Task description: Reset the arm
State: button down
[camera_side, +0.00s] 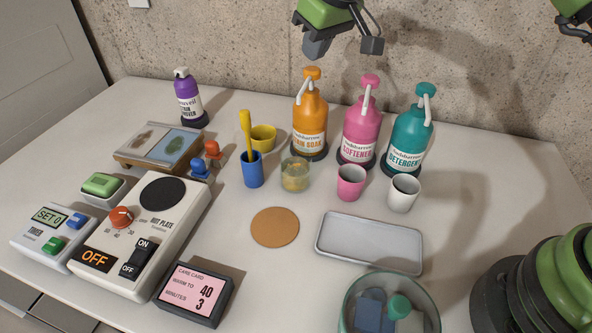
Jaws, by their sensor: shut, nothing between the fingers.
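My gripper (345,38) is at the top of the side view, cut off by the frame edge. It hangs in front of the concrete wall, above and behind the pump bottles. It is shut and holds nothing. It is well clear of the orange bottle (310,120), the pink bottle (361,125) and the teal bottle (409,138), touching none of them. Most of my arm above it is out of frame.
A hot plate (150,225) with its OFF display lit, a timer (55,233) and a care card (195,293) stand left. Cups, a glass beaker (295,174), a cork mat (275,227), a metal tray (370,242) and a glass bowl (433,300) fill the middle and front.

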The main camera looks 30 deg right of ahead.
dwell(0.7)
jog(key=shift+f, duration=1.45)
jog(key=shift+r, duration=1.5)
jog(key=shift+f, duration=1.55)
jog(key=shift+r, duration=0.1)
jog(key=shift+r, duration=1.45)
